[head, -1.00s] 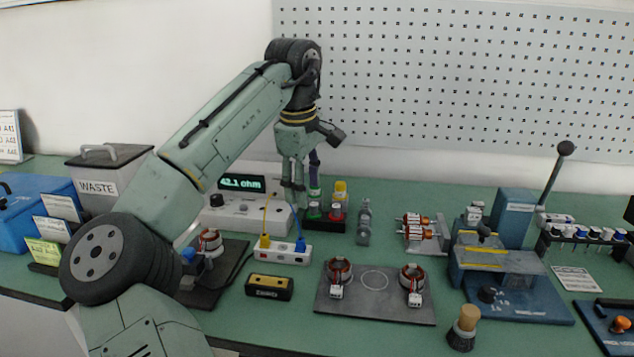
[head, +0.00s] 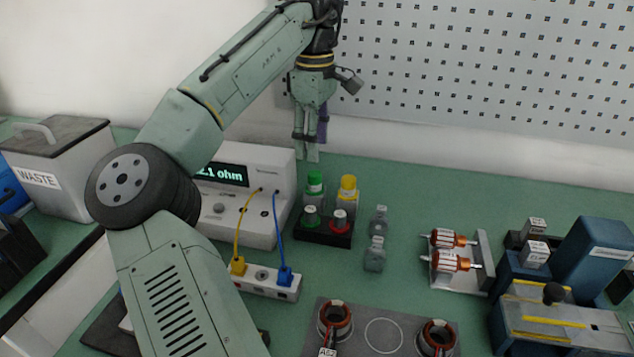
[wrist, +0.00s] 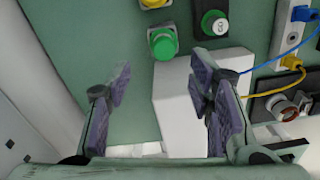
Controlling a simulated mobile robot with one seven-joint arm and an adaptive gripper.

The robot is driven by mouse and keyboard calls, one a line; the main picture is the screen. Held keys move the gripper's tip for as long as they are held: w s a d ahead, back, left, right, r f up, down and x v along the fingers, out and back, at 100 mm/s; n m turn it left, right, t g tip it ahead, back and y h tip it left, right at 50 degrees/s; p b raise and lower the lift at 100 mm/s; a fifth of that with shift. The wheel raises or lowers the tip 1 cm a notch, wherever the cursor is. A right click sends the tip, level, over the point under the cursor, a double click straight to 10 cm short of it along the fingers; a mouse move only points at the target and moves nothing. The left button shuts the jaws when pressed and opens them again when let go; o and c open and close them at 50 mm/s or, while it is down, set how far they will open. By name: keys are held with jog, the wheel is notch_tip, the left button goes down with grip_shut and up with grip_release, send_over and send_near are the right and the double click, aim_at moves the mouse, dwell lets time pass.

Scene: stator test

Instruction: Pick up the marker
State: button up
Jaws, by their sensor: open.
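Several coloured items stand in or behind a black holder (head: 325,238). A green-capped one (head: 315,183) and a yellow-capped one (head: 348,187) are at the back. A shorter green one (head: 311,216) and a red one (head: 339,220) are in front. I cannot tell for certain which is the marker; the capped ones look most like it. My gripper (head: 306,156) points down above and slightly behind the green cap. In the wrist view my open, empty gripper (wrist: 162,80) has the green cap (wrist: 163,43) just beyond its fingertips, touching neither finger.
The white ohm meter (head: 262,200) stands left of the holder and shows under the right finger in the wrist view. Yellow and blue leads run to a socket strip (head: 262,283). Grey bottles (head: 375,253) stand to the right. The pegboard wall (head: 480,70) is behind.

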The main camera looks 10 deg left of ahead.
aim_at(314, 173)
jog(key=f, duration=0.5)
jog(key=f+p, duration=0.1)
jog(key=f, duration=0.2)
jog(key=shift+s, duration=0.25)
grip_shut()
